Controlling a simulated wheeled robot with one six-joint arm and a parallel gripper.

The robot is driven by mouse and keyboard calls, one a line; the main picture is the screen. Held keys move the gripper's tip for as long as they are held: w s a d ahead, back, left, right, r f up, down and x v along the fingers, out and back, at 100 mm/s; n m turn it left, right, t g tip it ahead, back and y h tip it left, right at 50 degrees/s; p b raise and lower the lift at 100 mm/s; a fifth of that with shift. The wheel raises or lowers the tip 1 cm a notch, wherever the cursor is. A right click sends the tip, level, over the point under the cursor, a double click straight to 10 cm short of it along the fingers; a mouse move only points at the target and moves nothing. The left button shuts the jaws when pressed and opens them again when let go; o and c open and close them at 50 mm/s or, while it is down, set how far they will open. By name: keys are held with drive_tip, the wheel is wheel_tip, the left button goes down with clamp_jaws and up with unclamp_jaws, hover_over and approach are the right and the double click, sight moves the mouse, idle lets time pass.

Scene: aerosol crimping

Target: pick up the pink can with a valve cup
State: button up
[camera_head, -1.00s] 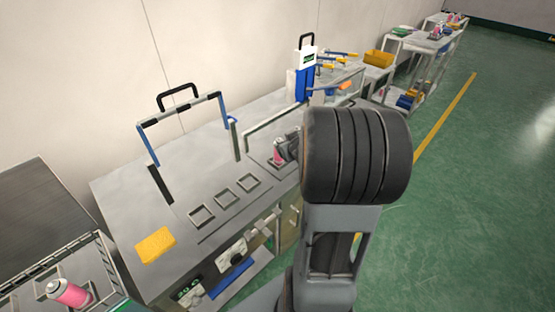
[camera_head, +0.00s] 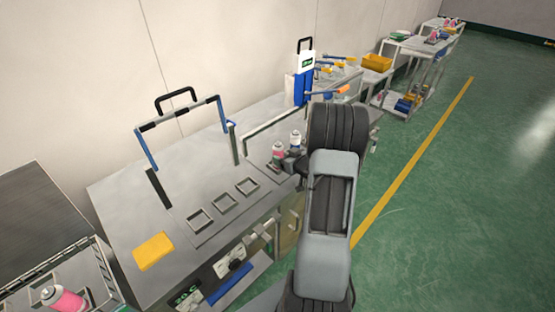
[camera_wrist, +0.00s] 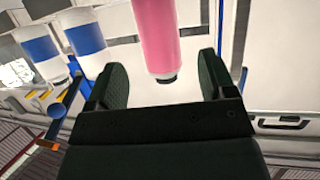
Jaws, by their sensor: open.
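A pink can (camera_head: 278,152) with a pale top stands at the right end of the near workbench. A dark part beside it appears to be my gripper, mostly hidden by my arm. In the wrist view, a pink can (camera_wrist: 157,35) with a dark end reaches between the two dark fingers of my gripper (camera_wrist: 162,65). The fingers are open, with a visible gap on each side of the can. Whether it has a valve cup is not clear. Another pink can (camera_head: 65,299) lies tilted in the picture at the lower left, in a rack.
A white-topped can (camera_head: 296,139) stands close behind the pink one. Blue-and-white cans (camera_wrist: 85,38) show left of my gripper in the wrist view. The workbench (camera_head: 190,165) has square frames, a yellow block (camera_head: 153,251) and an upright blue-black frame (camera_head: 150,150). Green floor lies open at right.

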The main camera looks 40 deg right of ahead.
sight(281, 153)
drive_tip(key=shift+p+x, duration=0.9)
drive_tip(key=shift+x, duration=1.85)
drive_tip(key=shift+r, duration=0.15)
drive_tip(key=c, duration=1)
drive_tip(key=shift+c, duration=0.8)
drive_tip(key=shift+r, duration=0.15)
